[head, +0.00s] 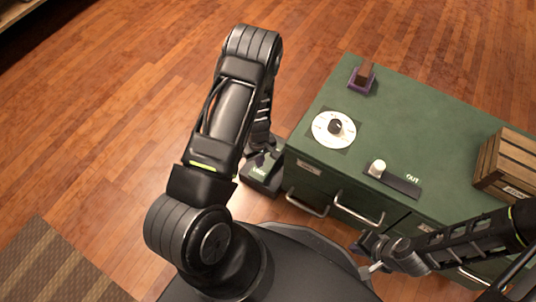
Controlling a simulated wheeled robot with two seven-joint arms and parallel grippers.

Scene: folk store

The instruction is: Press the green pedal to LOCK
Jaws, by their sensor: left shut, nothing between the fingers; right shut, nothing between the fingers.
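The green pedal (262,181) is a low dark green unit on the floor against the left side of the green cabinet. A small pale label shows on it, too small to read surely. My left arm reaches down in front of it, and my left gripper (262,153) is at the pedal's top back part, shut and empty. I cannot tell whether it touches the pedal, as the arm hides part of it. My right gripper (368,262) is shut and empty, low in front of the cabinet drawers.
The green cabinet (420,130) has a white dial (333,129), a slider with a pale knob (378,168), a purple holder (362,78) and a wooden crate (508,163) on top. Drawer handles (358,208) stick out in front. The wooden floor to the left is clear, with a striped rug (55,265).

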